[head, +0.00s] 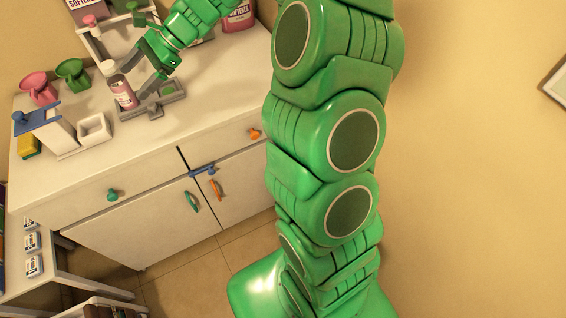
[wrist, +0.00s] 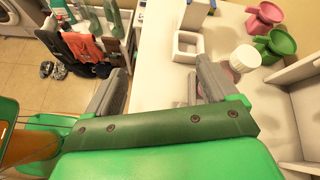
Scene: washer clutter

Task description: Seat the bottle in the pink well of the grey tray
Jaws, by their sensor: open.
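The bottle (head: 124,94), with a white cap and a pink label, stands roughly upright at the left end of the grey tray (head: 178,97). A green well shows in the tray's right part. The pink well is not visible, so I cannot tell whether the bottle's base is seated in it. My gripper (head: 136,80) is open close beside the bottle. In the wrist view my gripper (wrist: 160,68) has its fingers wide apart with nothing held. The bottle's white cap (wrist: 246,58) shows outside the right finger, which hides part of the body.
A white square dish (head: 94,130) is left of the tray; it also shows in the wrist view (wrist: 187,35). Pink (head: 38,88) and green (head: 73,74) scoop-like cups stand behind. A blue-topped white stand (head: 58,132) is near the left edge. The counter's front right is clear.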

